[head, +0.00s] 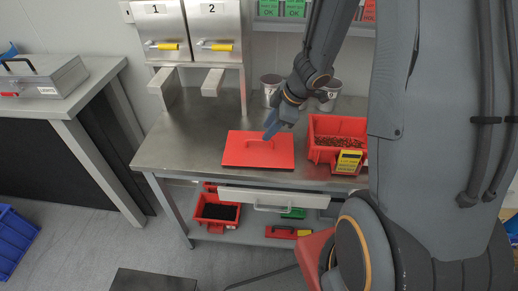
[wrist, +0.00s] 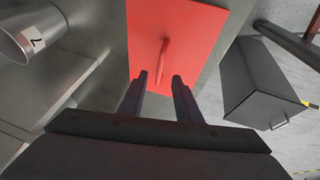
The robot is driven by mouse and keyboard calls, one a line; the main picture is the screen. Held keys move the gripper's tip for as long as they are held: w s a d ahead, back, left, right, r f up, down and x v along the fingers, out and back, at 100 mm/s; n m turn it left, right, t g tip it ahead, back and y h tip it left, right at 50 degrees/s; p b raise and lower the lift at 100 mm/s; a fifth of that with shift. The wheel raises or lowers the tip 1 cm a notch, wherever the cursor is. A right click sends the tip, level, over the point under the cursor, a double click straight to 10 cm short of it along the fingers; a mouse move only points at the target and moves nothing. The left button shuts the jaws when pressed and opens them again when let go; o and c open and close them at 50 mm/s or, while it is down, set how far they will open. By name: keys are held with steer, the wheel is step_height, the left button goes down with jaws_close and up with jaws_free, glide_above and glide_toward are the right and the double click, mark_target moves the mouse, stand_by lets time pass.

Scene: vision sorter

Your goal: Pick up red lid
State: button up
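The red lid (head: 250,153) lies flat on the steel workbench, left of the red bin. It is a flat rectangular plate with a raised handle. In the wrist view the red lid (wrist: 190,30) fills the top middle, and its handle (wrist: 163,58) stands just beyond my fingertips. My gripper (head: 269,133) is over the lid's right part, near the handle. In the wrist view my gripper (wrist: 159,76) has its two fingers apart with nothing between them. The handle lines up with the gap between the fingers. Whether a finger touches the lid is unclear.
A red bin (head: 318,151) with small brown pieces and a yellow label stands right of the lid. Metal cups (head: 270,84) stand behind. Dispensers 1 and 2 (head: 214,30) are at the back left. The bench (head: 170,140) is clear left of the lid.

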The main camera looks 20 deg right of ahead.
steer(key=b, duration=0.1)
glide_above(259, 145)
steer(key=s, duration=0.2)
steer(key=f, duration=0.5)
steer(key=shift+d+f, duration=0.3)
steer(key=shift+d, duration=0.05)
jaws_close()
